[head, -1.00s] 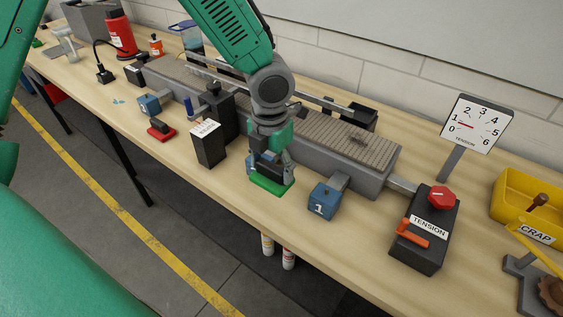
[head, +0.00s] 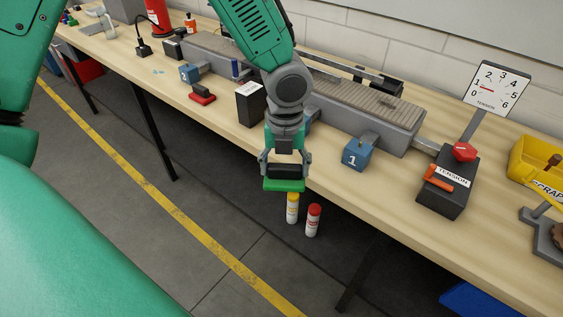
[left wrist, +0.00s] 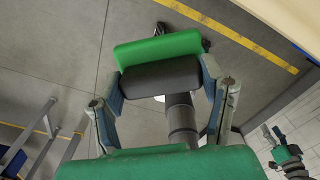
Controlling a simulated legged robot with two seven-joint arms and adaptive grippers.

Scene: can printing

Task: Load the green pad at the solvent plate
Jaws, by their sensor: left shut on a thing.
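My left gripper (head: 286,168) is shut on the black grip of the green pad (head: 284,186). It holds the pad in the air, just off the front edge of the bench, with the green face down. In the left wrist view the green pad (left wrist: 158,47) and its black grip (left wrist: 160,78) sit between the two fingers. A flat grey plate (head: 98,28) lies at the far left of the bench; I cannot tell for sure that it is the solvent plate. My right gripper does not show.
A red pad (head: 203,97) lies near the bench's front edge. A black box (head: 251,102), blue blocks 2 (head: 190,73) and 1 (head: 356,153), and the tension box (head: 447,187) stand along the bench (head: 235,139). Two bottles (head: 313,220) show below. The aisle in front is clear.

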